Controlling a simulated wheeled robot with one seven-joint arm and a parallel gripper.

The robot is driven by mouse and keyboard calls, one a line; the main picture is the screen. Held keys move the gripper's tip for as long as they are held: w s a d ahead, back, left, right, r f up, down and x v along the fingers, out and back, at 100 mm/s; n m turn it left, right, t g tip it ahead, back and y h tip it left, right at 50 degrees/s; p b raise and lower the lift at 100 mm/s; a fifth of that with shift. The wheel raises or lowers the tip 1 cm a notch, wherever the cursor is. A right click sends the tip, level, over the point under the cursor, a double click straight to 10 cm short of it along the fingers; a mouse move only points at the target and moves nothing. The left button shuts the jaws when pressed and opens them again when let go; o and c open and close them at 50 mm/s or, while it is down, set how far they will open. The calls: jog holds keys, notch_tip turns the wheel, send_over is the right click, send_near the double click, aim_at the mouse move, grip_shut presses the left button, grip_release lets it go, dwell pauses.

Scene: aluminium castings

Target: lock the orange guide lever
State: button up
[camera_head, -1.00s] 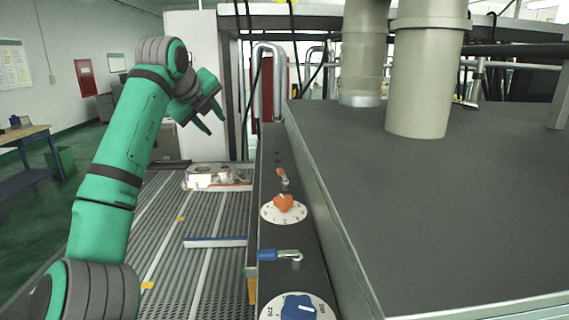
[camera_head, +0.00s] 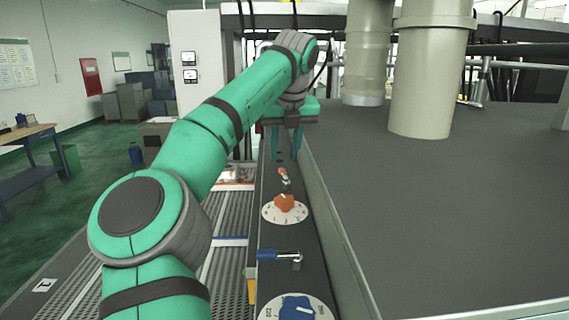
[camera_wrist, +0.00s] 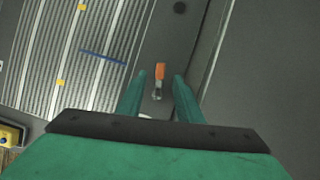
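The orange guide lever (camera_head: 283,174) is a small orange handle on a metal pivot, on the dark narrow panel beyond the orange dial. In the wrist view the lever (camera_wrist: 160,72) lies lengthwise, its orange end toward the top and its metal pivot below. My gripper (camera_head: 286,158) is over the panel, fingers pointing down, just behind the lever in the head view. In the wrist view my gripper (camera_wrist: 160,79) is open and empty, with the lever seen between its two fingers. A gap in height is hard to judge; I see no contact.
The orange dial (camera_head: 284,206), a blue-handled lever (camera_head: 280,256) and a blue dial (camera_head: 298,308) sit nearer on the panel. A large grey housing (camera_head: 430,210) rises along the right. A ribbed conveyor (camera_head: 228,270) runs along the left.

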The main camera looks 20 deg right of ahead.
aim_at(282, 169)
jog(key=shift+x, duration=2.2)
grip_shut()
